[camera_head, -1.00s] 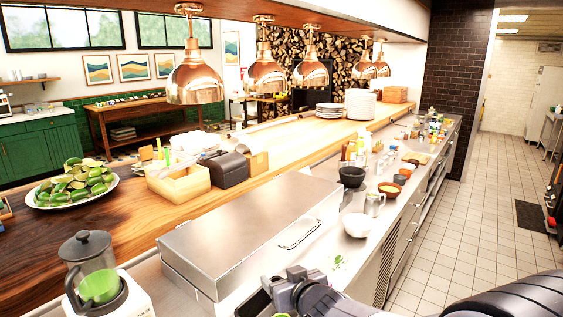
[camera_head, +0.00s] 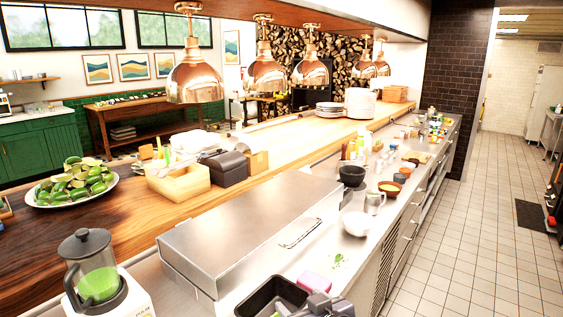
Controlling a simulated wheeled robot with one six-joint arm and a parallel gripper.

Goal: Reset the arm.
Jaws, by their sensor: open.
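My gripper (camera_head: 329,304) shows only in part at the bottom edge of the head view, as a small grey and dark piece. It is above the steel counter, just right of a black tray (camera_head: 262,296) and below a pink block (camera_head: 317,282) in the picture. Its jaws are open, though the fingertips are not clearly seen. I see nothing held in it. The rest of my arm is out of the picture.
A blender (camera_head: 92,270) with green contents is at lower left. A white bowl (camera_head: 357,224) and chopped herbs (camera_head: 338,260) lie on the counter.

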